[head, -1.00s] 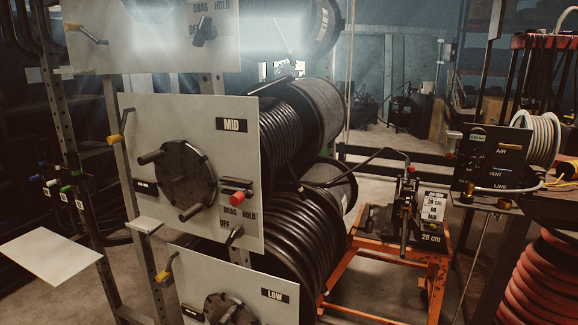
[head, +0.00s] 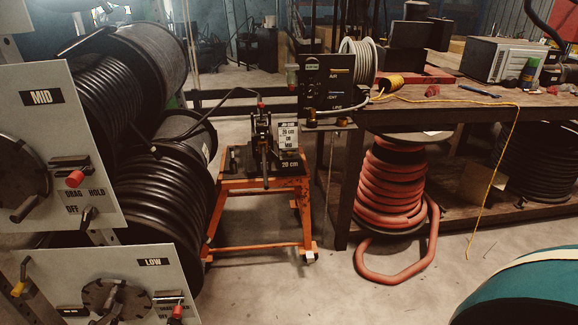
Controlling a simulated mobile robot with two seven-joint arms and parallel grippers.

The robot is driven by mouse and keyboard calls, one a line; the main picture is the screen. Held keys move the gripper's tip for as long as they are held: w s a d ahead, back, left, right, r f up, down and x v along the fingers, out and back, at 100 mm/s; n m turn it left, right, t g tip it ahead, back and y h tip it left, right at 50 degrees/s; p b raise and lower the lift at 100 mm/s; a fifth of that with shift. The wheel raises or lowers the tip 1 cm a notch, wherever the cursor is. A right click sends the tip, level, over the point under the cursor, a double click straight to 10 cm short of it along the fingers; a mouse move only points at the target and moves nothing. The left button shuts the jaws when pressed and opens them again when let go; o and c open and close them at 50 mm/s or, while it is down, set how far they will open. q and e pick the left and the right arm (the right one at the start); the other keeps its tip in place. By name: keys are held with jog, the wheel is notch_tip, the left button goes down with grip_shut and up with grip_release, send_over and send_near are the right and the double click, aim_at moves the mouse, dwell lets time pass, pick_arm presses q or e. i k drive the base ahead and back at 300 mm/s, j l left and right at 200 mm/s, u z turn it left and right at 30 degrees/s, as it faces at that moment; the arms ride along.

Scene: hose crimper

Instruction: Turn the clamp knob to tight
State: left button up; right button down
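No part is clearly readable as the clamp knob. A dark clamp-like fixture (head: 262,145) with a small red tip stands upright on the orange cart (head: 262,184) in the middle of the head view. A black hose end reaches it from the left. The fixture is too small to tell how any knob on it is set. Neither of my grippers shows in the head view.
Hose reels with MID (head: 105,195) and LOW (head: 205,262) panels fill the left. A black control box (head: 327,82) stands right of the cart. A workbench (head: 465,118) and a red hose coil (head: 390,190) are at right. Concrete floor (head: 300,295) is open in front of the cart.

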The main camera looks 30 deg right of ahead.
aim_at(263, 128)
jog(key=i+l+z, duration=0.25)
jog(key=i+l, duration=0.15)
jog(key=l, duration=0.25)
jog(key=i+l+z, duration=0.3)
jog(key=i+l, duration=0.15)
jog(key=l, duration=0.1)
